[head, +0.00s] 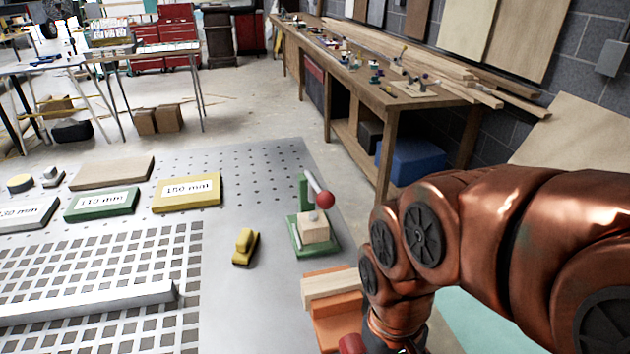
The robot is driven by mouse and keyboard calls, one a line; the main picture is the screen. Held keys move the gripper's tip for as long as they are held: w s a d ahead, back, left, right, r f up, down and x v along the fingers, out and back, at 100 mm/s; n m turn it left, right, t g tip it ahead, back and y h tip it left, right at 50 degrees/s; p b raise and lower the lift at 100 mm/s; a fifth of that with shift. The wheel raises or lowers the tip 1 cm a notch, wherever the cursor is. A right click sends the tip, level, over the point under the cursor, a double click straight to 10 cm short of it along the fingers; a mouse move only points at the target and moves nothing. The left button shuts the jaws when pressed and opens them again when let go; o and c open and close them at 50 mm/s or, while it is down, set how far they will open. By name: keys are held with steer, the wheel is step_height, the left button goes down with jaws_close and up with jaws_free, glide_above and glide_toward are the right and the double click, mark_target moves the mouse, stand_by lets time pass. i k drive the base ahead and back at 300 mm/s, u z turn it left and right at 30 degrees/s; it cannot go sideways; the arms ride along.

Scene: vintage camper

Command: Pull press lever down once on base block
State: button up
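A small press (304,188) with a green upright stands on the perforated table, right of centre in the head view. Its grey lever runs from the top of the upright to a red ball knob (325,200). A pale wooden block (314,230) sits on the green base (320,252) under the lever, with a grey part on top of it. The knob appears above and to the right of the block. My arm comes in from the right, and its wrist runs off the bottom edge near the press. My gripper's fingers are out of view.
A yellow clamp-like piece (244,246) lies left of the press. Wooden and orange blocks (330,287) lie between press and wrist. Green (101,204) and yellow (187,192) labelled blocks and a grey bar (85,303) lie farther left. A workbench (440,97) stands behind.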

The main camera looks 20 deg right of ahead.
mark_target(325, 200)
steer(key=z, duration=1.2)
steer(key=k, duration=0.9)
steer(key=u, duration=1.85)
steer(key=i, duration=0.5)
steer(key=z, duration=0.1)
